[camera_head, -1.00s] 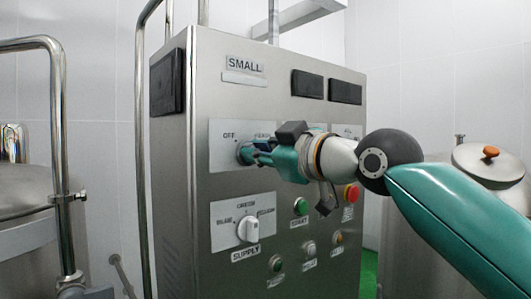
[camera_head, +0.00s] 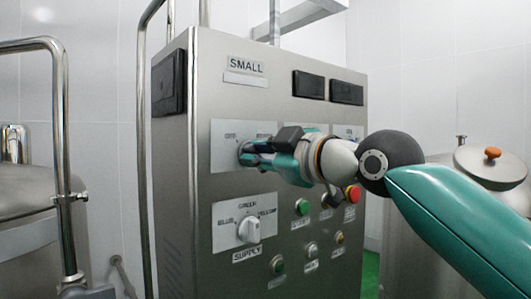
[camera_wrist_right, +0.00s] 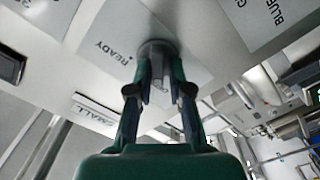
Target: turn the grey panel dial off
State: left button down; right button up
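The grey panel dial (camera_wrist_right: 157,48) sits on a light plate (camera_head: 226,132) on the upper front of the steel cabinet. In the head view my right gripper (camera_head: 247,153) reaches it from the right and covers most of it. In the right wrist view my right gripper (camera_wrist_right: 160,72) has its two fingers on either side of the dial's grip, closed on it. The word READY shows on the plate to the left of the dial there. The dial's exact pointing direction is hidden by the fingers. My left gripper does not show.
The cabinet (camera_head: 283,80) is labelled SMALL. Below the plate are a white SUPPLY dial (camera_head: 248,230), a green button (camera_head: 302,207) and a red button (camera_head: 353,194). A steel rail (camera_head: 62,150) stands at left. A lidded vessel (camera_head: 490,165) stands at right.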

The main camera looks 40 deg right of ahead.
jog(key=o, duration=0.3)
jog(key=shift+w+f, duration=0.1)
jog(key=shift+w, duration=0.05)
jog(key=s, duration=1.2)
jog(key=shift+d, duration=0.45)
